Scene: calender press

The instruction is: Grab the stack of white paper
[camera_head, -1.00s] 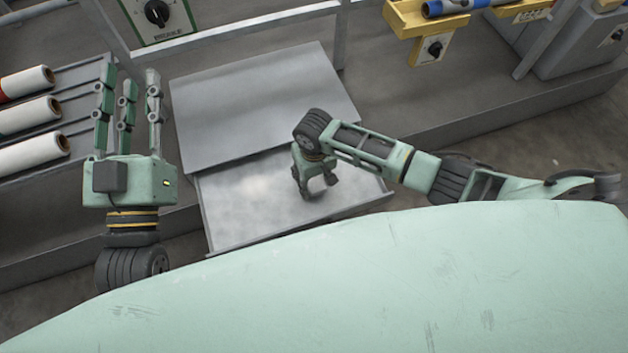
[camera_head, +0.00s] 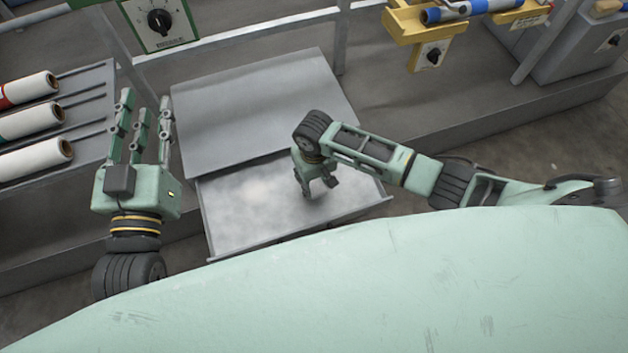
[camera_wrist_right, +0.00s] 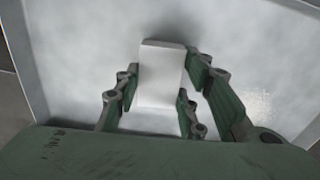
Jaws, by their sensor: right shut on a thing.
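The stack of white paper (camera_wrist_right: 160,72) shows in the right wrist view as a small white block in the metal drawer (camera_head: 240,222). My right gripper (camera_head: 319,188) reaches down into the drawer, and its green fingers are shut on the stack from both sides. In the head view the stack cannot be made out; the gripper covers that spot. Whether the stack touches the drawer floor is unclear. My left gripper (camera_head: 143,115) is open and empty, its fingers pointing up, left of the drawer.
A grey metal cabinet top (camera_head: 260,110) lies behind the pulled-out drawer. White rolls (camera_head: 32,120) rest on a rack at the left. A green dial panel (camera_head: 160,22) and a yellow bracket (camera_head: 430,25) stand at the back. The drawer's left part is clear.

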